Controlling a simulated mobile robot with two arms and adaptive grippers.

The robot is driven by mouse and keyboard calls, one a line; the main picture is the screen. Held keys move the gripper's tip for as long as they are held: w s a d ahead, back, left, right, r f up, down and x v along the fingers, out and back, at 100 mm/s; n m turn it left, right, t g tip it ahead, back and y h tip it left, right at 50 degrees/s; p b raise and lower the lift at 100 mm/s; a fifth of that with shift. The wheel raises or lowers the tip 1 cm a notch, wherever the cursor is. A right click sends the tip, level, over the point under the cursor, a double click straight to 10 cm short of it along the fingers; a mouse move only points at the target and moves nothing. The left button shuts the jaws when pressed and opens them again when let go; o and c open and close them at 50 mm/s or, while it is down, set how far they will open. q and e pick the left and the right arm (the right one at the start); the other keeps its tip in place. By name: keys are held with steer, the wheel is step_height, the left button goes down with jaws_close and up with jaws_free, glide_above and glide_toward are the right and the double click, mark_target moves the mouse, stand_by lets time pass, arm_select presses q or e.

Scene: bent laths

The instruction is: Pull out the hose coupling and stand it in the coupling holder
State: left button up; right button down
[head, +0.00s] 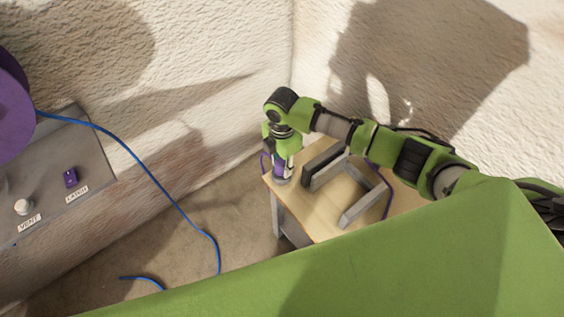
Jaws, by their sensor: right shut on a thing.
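My right gripper (283,160) points down over the left corner of a small wooden-topped table. It is shut on a purple piece (279,170), which looks like the hose coupling and is partly hidden by the fingers. The piece appears upright, with its lower end at a small grey round part (282,181) at the table corner. This part may be the coupling holder; I cannot tell whether the piece sits inside it or just above. A thin purple hose (264,162) loops beside the gripper. My left gripper is not in view.
A grey angular frame (360,207) stands on the table (312,222), right of the gripper. Purple hose (388,203) runs behind it. A blue hose (160,186) trails from a purple reel (12,105).

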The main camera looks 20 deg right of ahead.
steer(key=shift+f, duration=0.3)
stand_by(0.5)
steer(key=shift+f, duration=0.2)
stand_by(0.5)
steer(key=c, duration=1.4)
jaws_free()
steer(key=shift+c, duration=0.2)
steer(key=o, duration=0.5)
steer(key=shift+c, duration=0.2)
steer(key=shift+r, duration=0.1)
